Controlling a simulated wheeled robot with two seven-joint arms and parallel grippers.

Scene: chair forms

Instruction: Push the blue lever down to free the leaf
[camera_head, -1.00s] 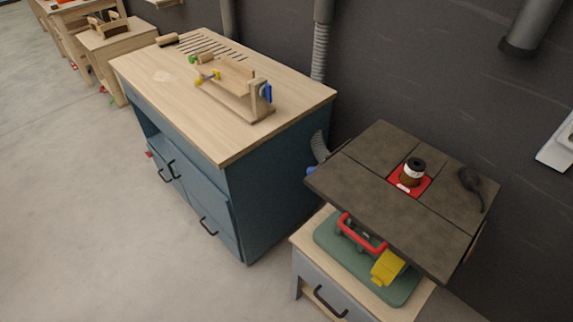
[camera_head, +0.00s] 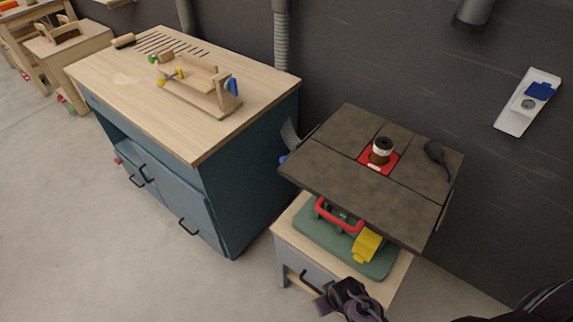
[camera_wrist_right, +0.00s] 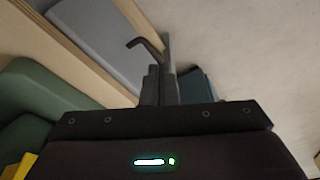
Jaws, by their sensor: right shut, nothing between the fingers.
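A wooden jig (camera_head: 195,92) stands on the blue workbench's top, with a flat board set in it. The blue lever (camera_head: 232,86) is a small upright blue piece on the jig's right end. I cannot make out which part is the leaf. My right gripper (camera_head: 327,300) is low at the bottom of the head view, in front of the small drawer cabinet, well away from the lever. In the right wrist view its fingers (camera_wrist_right: 161,84) are together and empty. My left gripper is not in view.
A dark router table (camera_head: 330,165) stands right of the workbench (camera_head: 150,120), over a cabinet with a green case (camera_head: 310,228) and a yellow block (camera_head: 367,245). A blue-and-white wall box (camera_head: 527,101) hangs at the right.

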